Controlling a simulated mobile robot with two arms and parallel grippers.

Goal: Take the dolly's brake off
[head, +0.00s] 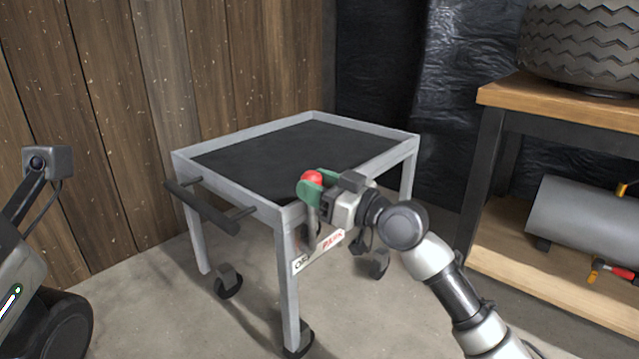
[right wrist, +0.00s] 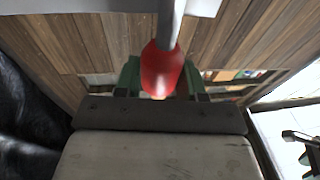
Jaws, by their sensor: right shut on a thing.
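The dolly (head: 290,222) is a grey-framed cart with a black sunken top, standing on dark casters. The brake lever's red knob (head: 311,178) is at its near right corner, above the top rail. My right gripper (head: 312,188), with green fingers, is shut on the knob. In the right wrist view the red knob (right wrist: 161,72) sits between the green fingers, with a grey shaft running up from it. My left gripper is not in view.
The dolly's dark push handle (head: 202,206) sticks out on the left. A wooden-topped bench (head: 545,98) with a tire (head: 580,45) and a grey tank (head: 585,225) stands at right. A plank wall is behind.

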